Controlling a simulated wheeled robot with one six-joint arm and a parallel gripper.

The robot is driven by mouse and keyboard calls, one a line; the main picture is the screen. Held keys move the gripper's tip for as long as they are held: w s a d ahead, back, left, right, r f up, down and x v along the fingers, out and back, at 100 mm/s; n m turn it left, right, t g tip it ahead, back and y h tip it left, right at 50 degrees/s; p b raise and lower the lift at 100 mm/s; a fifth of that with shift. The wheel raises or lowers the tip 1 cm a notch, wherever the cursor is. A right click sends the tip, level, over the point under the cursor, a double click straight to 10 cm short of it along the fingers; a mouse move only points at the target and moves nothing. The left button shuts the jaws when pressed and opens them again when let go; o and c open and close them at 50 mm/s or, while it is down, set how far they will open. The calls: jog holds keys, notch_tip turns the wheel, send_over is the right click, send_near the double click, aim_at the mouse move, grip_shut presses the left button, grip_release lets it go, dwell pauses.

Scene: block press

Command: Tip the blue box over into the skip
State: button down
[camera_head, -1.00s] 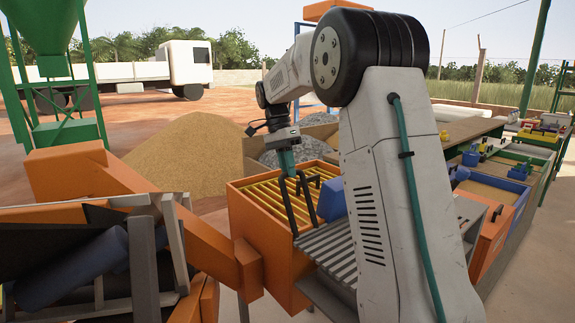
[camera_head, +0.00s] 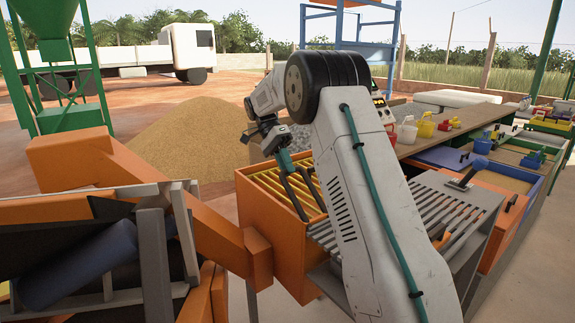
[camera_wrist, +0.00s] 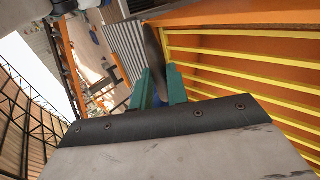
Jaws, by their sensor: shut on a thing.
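An orange box with yellow bars across its top (camera_head: 262,222), perhaps the skip, stands in the middle of the head view. My gripper (camera_head: 286,166) is over its bars, with dark bars reaching down past it. In the wrist view my gripper's green fingers (camera_wrist: 162,78) are closed around a dark bar (camera_wrist: 154,48), beside the orange box's yellow bars (camera_wrist: 240,58). A small blue patch (camera_wrist: 122,107) shows below the fingers; I cannot tell if it is the blue box.
A grey slatted surface (camera_head: 462,222) lies right of the orange box. A bench with coloured containers (camera_head: 482,146) runs along the right. An orange beam (camera_head: 190,215) and dark machinery with a blue roller (camera_head: 85,262) crowd the left. Sand (camera_head: 190,140) lies behind.

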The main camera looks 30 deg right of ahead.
jog(key=shift+w+f, duration=0.1)
jog(key=shift+w, duration=0.05)
jog(key=c, duration=1.4)
grip_release()
jog(key=shift+w+f, duration=0.15)
jog(key=shift+o, duration=0.2)
